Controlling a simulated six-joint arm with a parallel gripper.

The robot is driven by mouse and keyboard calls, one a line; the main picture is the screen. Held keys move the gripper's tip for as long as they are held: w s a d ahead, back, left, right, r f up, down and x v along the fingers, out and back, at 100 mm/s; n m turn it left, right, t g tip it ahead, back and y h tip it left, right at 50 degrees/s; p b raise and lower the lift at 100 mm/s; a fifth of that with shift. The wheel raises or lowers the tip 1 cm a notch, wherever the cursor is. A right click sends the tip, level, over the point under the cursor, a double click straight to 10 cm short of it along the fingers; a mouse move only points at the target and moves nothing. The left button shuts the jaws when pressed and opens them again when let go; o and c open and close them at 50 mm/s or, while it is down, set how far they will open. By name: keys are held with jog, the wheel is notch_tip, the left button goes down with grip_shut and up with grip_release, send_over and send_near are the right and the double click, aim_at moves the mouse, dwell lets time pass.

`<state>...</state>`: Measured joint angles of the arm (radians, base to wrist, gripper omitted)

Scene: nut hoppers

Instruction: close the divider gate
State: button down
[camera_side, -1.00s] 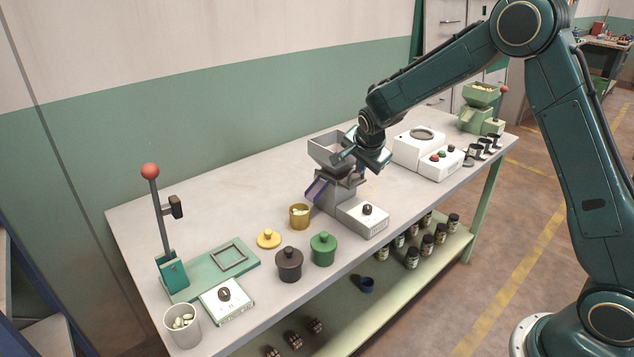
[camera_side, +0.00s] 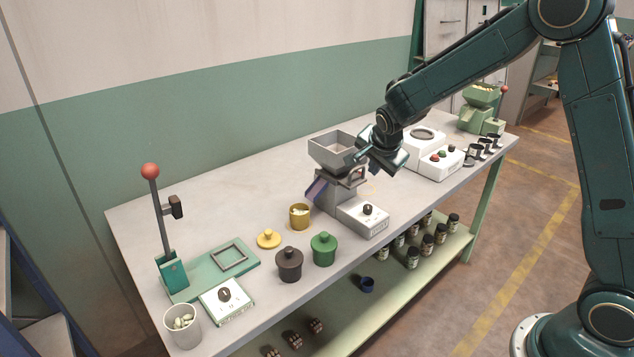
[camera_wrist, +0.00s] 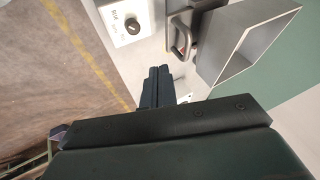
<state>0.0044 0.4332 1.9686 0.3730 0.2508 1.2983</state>
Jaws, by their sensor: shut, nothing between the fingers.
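The grey hopper (camera_side: 331,152) stands on its feeder on the bench, with an open top that looks empty. The gate handle (camera_side: 357,175), a grey loop, sticks out on the right side just below the hopper. In the wrist view the handle (camera_wrist: 181,37) is beside the hopper (camera_wrist: 243,42), above and right of my fingertips. My gripper (camera_side: 357,155) is shut and empty, beside the hopper's right side and above the handle. In the wrist view my gripper (camera_wrist: 159,71) is apart from the handle. The gate plate is mostly hidden.
A white control box (camera_side: 364,216) sits in front of the feeder, and a purple chute (camera_side: 318,189) is at its left. A gold cup (camera_side: 299,216) and a green lidded jar (camera_side: 323,249) stand nearby. A white machine (camera_side: 437,163) stands to the right.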

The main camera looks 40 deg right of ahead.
jog(key=v, duration=0.9)
jog(key=shift+s, duration=0.15)
jog(key=s+a+r+n+y, duration=0.2)
jog(key=s+n, duration=0.6)
jog(key=s, duration=0.5)
jog(key=s+a+r+n+y, duration=0.2)
jog(key=s+a+r+n, duration=0.2)
jog(key=s+n, duration=0.5)
jog(key=s, duration=0.5)
jog(key=shift+s+a+r+t, duration=0.15)
jog(key=shift+s+a+t, duration=0.05)
jog(key=shift+s+t, duration=0.15)
